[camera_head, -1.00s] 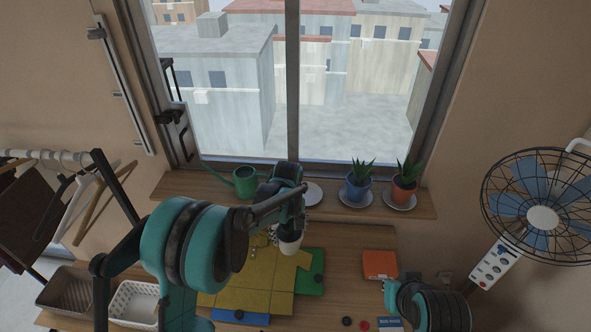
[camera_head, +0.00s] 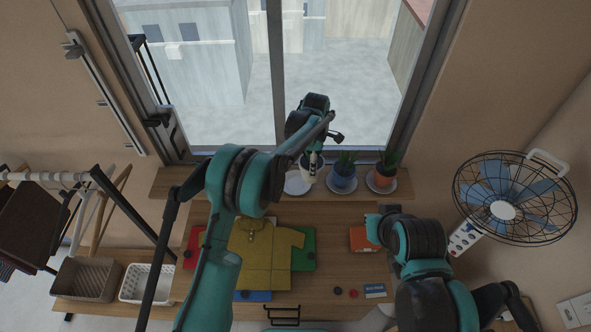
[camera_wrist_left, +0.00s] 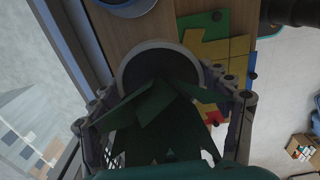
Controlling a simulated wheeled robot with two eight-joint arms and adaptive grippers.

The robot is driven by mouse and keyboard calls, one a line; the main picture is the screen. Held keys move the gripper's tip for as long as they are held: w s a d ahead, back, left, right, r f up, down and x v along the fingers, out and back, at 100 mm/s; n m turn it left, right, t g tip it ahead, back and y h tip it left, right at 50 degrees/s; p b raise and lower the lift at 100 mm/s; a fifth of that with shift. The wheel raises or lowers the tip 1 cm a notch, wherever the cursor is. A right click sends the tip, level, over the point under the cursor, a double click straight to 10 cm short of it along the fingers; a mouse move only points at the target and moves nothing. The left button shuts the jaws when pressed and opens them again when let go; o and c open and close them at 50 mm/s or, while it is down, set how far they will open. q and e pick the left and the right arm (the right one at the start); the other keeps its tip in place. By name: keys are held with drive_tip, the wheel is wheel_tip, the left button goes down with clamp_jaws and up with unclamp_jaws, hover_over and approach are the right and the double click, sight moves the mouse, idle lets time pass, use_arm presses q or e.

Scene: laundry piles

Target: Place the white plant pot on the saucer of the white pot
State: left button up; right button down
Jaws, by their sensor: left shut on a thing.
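My left gripper (camera_head: 313,162) is shut on the white plant pot (camera_head: 313,173), at the windowsill between the empty white saucer (camera_head: 296,184) and the blue pot (camera_head: 342,178). In the head view the pot overlaps the saucer's right edge; I cannot tell whether they touch. In the left wrist view, the white pot's rim (camera_wrist_left: 122,72), dark soil and green leaves show between the fingers (camera_wrist_left: 165,125). The saucer is not clear there. My right gripper (camera_head: 376,222) is low over the table by the orange box; its fingers are not clear.
The blue pot and an orange pot (camera_head: 384,176) stand on saucers at the right of the sill (camera_head: 238,183), close to the held pot. The table holds a yellow shirt (camera_head: 265,255), an orange box (camera_head: 361,240) and small items. A fan (camera_head: 503,210) stands right.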

use_arm(q)
drive_tip(key=shift+w+a+f+p, duration=0.4)
drive_tip(key=shift+a+f, duration=0.55)
drive_tip(key=shift+f, duration=0.35)
drive_tip(key=shift+w+a+f+p, duration=0.25)
drive_tip(key=shift+w+a+f, duration=0.2)
drive_tip(key=shift+a+f, duration=0.65)
drive_tip(key=shift+w+a+f+p, duration=0.4)
drive_tip(key=shift+a+f, duration=0.4)
drive_tip(key=shift+f, duration=0.65)
drive_tip(key=o, duration=1.5)
wheel_tip(320, 180, up, 12)
drive_tip(key=shift+s+r+b, duration=0.1)
drive_tip(key=shift+b, duration=1.05)
